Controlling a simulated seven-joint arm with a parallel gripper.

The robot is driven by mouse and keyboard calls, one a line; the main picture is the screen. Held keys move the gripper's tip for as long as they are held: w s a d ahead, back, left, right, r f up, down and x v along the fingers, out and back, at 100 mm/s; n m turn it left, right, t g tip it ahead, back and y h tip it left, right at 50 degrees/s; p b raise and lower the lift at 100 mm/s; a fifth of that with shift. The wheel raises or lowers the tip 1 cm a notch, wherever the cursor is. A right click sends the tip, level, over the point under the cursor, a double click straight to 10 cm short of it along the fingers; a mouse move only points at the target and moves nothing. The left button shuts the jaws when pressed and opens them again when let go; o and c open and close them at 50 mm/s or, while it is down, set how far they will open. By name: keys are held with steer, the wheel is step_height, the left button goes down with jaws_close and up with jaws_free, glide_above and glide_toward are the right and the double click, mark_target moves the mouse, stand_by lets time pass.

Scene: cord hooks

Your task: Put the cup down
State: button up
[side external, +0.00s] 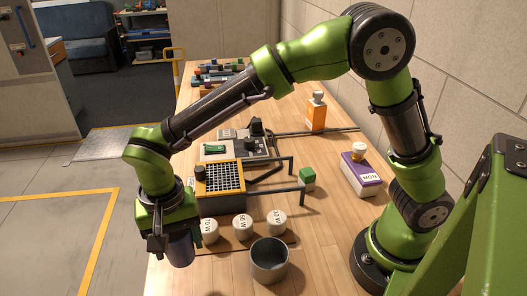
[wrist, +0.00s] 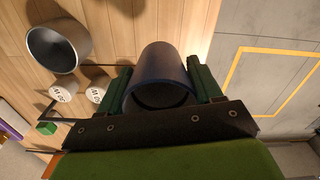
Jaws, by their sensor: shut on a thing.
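My gripper (side external: 170,234) is shut on a dark blue cup (side external: 181,251) at the table's left edge. In the wrist view, the cup (wrist: 163,66) sits between the two green fingers, with its dark, round mouth facing the camera. In the side view, the gripper hides the cup's upper part. I cannot tell whether its base touches the wooden table (side external: 222,276) or hangs just above it. A second cup, grey and open-topped (side external: 269,262), stands upright on the table to the right; it also shows in the wrist view (wrist: 57,45).
Several white labelled weights (side external: 243,227) stand between the cups and a yellow-edged grid box (side external: 219,181). Grey hooked rods (side external: 290,170) reach out beside the box. A green cube (side external: 307,179) and a purple-and-white box (side external: 360,175) lie farther right. Bare wood lies between the two cups.

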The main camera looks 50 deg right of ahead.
step_height(320, 180, up, 6)
steer(key=r, duration=0.1)
steer(key=w+d+m, duration=0.3)
steer(key=d, duration=0.8)
steer(key=w+d+m, duration=0.4)
steer(key=d, duration=0.7)
steer(key=w+d+m, duration=0.3)
steer(key=d, duration=0.8)
steer(key=s+d+m, duration=0.3)
steer(key=s+d, duration=0.2)
steer(key=d, duration=0.5)
steer(key=s+d+m, duration=0.4)
steer(key=s+d, duration=0.1)
steer(key=d, duration=0.4)
steer(key=s+d+m, duration=0.3)
steer(key=s+d, duration=0.3)
steer(key=d, duration=0.4)
steer(key=shift+w+d+f, duration=0.1)
steer(key=shift+f, duration=3.85)
steer(key=shift+w+f, duration=0.1)
steer(key=shift+f, duration=3.8)
